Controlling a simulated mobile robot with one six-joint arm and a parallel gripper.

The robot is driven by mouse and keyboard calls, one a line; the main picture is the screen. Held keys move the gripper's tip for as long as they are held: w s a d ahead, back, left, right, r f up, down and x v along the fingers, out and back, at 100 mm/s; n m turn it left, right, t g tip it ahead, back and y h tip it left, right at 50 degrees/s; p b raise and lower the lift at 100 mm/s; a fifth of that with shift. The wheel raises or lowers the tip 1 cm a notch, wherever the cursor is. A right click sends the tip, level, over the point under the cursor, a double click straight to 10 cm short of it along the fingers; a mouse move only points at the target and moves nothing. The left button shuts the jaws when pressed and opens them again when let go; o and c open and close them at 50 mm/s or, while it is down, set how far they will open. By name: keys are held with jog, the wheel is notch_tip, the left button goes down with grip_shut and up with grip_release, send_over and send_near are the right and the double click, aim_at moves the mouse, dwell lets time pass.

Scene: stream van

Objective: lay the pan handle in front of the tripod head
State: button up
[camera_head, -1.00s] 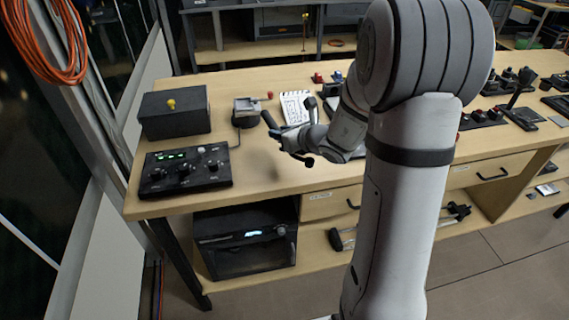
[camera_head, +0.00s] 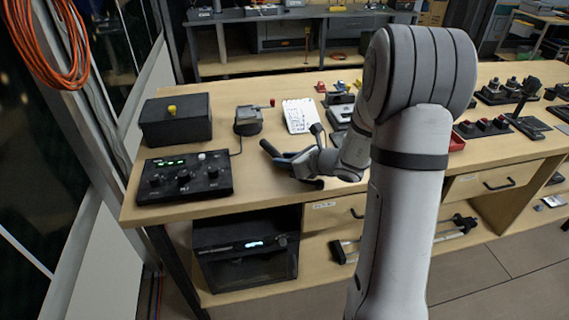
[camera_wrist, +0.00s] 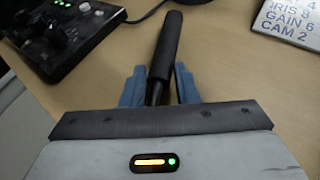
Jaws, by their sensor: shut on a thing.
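My gripper (camera_head: 284,160) is shut on the pan handle (camera_head: 268,148), a black rod with a thick dark grip. In the wrist view the pan handle (camera_wrist: 164,60) sticks out forward from between the blue fingers (camera_wrist: 158,90). The grey block with a red-tipped lever (camera_head: 248,121), which looks like the tripod head, stands on the bench behind and left of my gripper. It is not clearly seen in the wrist view. The handle is over the bench; I cannot tell whether it touches it.
A black control panel (camera_head: 184,176) with knobs lies on the left, with a dark box (camera_head: 175,120) behind it. A white note card (camera_head: 299,116) lies right of the grey block. The bench (camera_head: 238,197) is clear in front of the grey block.

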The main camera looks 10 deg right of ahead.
jog(key=shift+f, duration=0.5)
jog(key=shift+f, duration=0.15)
jog(key=o, duration=1.1)
